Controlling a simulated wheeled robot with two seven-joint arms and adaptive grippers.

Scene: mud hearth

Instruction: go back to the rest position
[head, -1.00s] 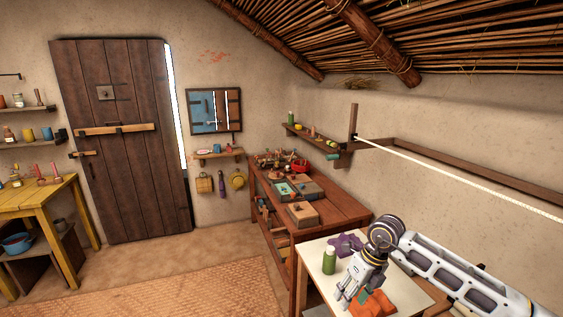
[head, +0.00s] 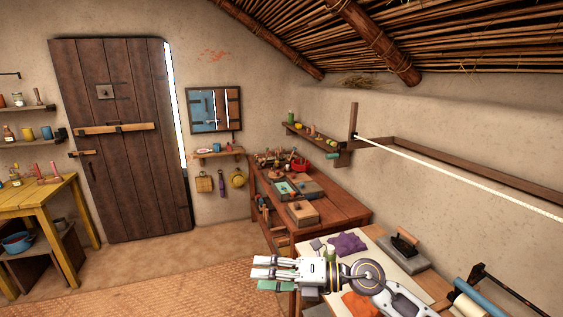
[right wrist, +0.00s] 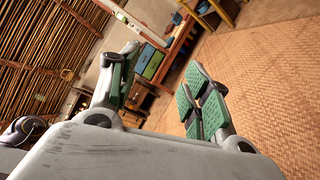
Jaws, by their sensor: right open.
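My right gripper (head: 268,273) is in the head view, at the front left edge of the white-topped table (head: 395,258), pointing left. It also shows in the right wrist view (right wrist: 165,85), where its green-padded fingers stand apart with nothing between them. My right arm comes in from the lower right over the table and covers part of it. My left gripper is not in view.
On the white-topped table lie a purple cloth (head: 347,244), an orange cloth (head: 361,305) and a dark iron (head: 402,246) on a grey block. A wooden workbench (head: 340,206) with trays stands behind. The woven mat (head: 170,297) at left is clear.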

